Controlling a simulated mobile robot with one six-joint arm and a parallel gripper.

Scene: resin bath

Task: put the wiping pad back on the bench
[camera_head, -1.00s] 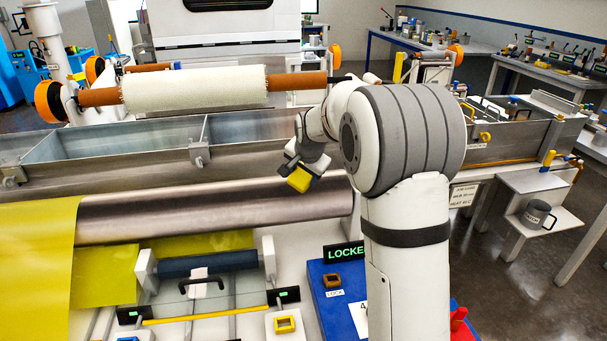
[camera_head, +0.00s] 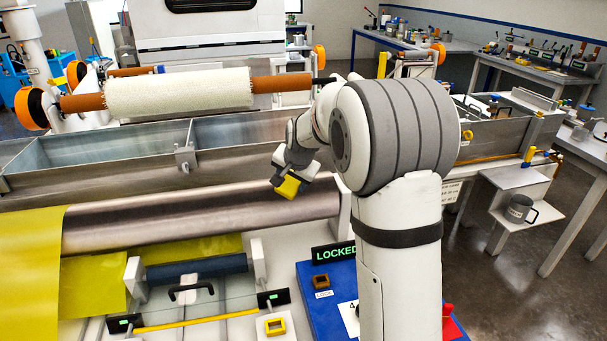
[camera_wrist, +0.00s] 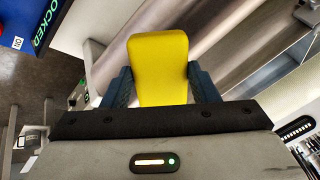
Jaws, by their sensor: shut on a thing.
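The yellow wiping pad (camera_head: 289,187) is a small block held at the end of my arm in the head view. In the wrist view the pad (camera_wrist: 158,62) sticks out between the two dark fingers of my gripper (camera_wrist: 161,85), which is shut on it. In the head view my gripper (camera_head: 296,172) hangs in front of the metal trough, near the right part of the long metal roller (camera_head: 190,217). The pad is in the air, and I cannot tell its height. Several grey benches, one of them (camera_head: 525,75), stand at the back right; I cannot tell which is the task's bench.
The metal trough (camera_head: 90,197) runs behind the roller, under a white-wrapped roll (camera_head: 180,92). A blue panel (camera_head: 318,295) with a LOCKED sign (camera_head: 333,253) lies at the front. A grey mug (camera_head: 519,208) stands on a low shelf at right. Floor shows between the benches.

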